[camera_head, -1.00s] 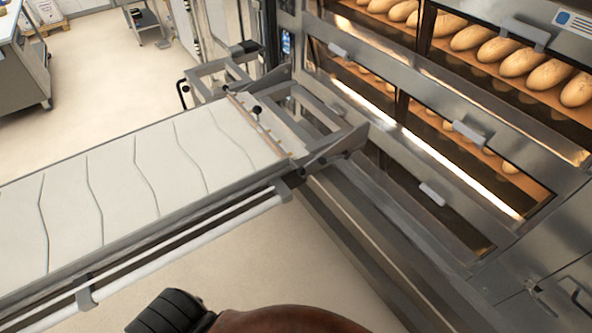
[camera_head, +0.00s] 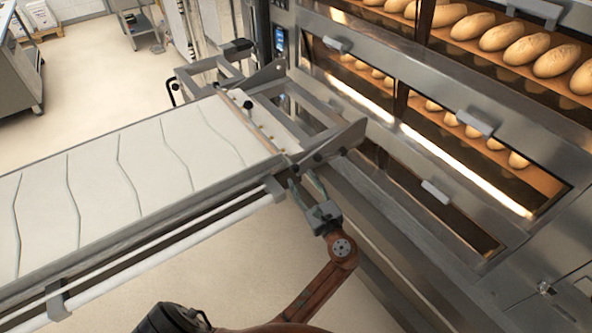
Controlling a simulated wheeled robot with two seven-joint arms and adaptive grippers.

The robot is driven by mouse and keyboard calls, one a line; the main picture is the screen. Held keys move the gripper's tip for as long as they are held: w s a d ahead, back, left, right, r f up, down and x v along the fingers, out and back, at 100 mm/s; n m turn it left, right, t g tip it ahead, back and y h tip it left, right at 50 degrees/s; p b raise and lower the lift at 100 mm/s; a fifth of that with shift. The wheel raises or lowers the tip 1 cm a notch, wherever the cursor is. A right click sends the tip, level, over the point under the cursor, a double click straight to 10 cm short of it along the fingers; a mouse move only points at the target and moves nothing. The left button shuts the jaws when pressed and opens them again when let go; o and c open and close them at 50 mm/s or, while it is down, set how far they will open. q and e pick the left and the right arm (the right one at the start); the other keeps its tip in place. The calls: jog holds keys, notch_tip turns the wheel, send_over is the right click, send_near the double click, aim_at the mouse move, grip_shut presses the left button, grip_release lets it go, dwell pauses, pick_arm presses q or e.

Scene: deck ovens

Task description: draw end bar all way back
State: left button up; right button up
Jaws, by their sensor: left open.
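The loader (camera_head: 150,235) has a long white belt (camera_head: 95,190) with dark wavy lines, and its metal frame reaches to the oven front. My right gripper is not in view.
The deck oven (camera_head: 420,150) fills the right side, with loaves (camera_head: 505,37) behind glass and handles (camera_head: 474,122) sticking out. A white roller bar (camera_head: 150,261) runs along the loader's near side. Open floor (camera_head: 235,275) lies below the loader.

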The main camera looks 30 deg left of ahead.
aim_at(297, 172)
pick_arm(q)
jog(key=x, duration=0.7)
jog(key=shift+f, duration=0.1)
jog(key=shift+d, duration=0.1)
jog(key=shift+c, duration=0.5)
grip_shut()
